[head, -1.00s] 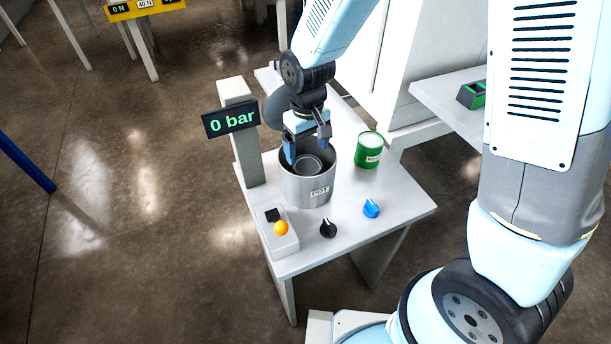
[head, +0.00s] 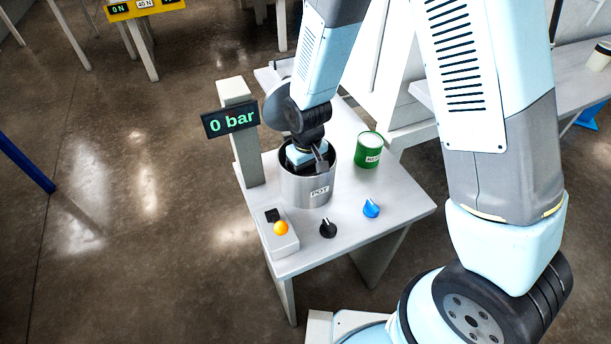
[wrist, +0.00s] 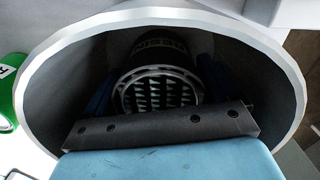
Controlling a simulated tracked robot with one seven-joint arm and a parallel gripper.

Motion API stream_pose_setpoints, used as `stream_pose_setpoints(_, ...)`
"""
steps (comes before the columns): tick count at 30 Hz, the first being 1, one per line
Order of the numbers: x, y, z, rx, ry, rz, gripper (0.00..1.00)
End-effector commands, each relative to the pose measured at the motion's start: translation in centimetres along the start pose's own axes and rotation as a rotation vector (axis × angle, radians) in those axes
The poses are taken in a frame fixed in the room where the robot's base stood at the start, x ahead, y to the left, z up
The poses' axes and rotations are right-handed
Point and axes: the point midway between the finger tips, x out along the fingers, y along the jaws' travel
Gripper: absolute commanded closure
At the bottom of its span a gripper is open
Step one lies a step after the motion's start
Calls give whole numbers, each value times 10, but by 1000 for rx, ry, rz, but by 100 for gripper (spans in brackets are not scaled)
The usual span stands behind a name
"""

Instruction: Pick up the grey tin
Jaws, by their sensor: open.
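The grey tin (wrist: 160,72) stands inside the steel pot, seen in the wrist view with its open top and dark pointed shapes inside. In the head view my wrist hides it. The pot (head: 307,191), labelled POT, is on the white table; its rim (wrist: 290,75) surrounds my gripper in the wrist view. My gripper (head: 308,158) is down inside the pot. Its blue fingers (wrist: 157,85) are open, one on each side of the tin. Whether they touch it cannot be told.
A green tin (head: 368,150) stands right of the pot on the table (head: 345,250). A black knob (head: 328,228), a blue knob (head: 371,208) and a box with an orange button (head: 281,228) are at the front. A post with a "0 bar" display (head: 230,120) stands left.

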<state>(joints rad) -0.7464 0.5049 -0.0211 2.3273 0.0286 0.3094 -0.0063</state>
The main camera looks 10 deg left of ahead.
Motion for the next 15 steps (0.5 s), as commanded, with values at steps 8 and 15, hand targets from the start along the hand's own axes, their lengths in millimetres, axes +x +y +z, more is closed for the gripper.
stream_pose_setpoints(8,4,0,0,0,0,0,12)
stream_pose_setpoints(15,4,0,0,0,0,0,30)
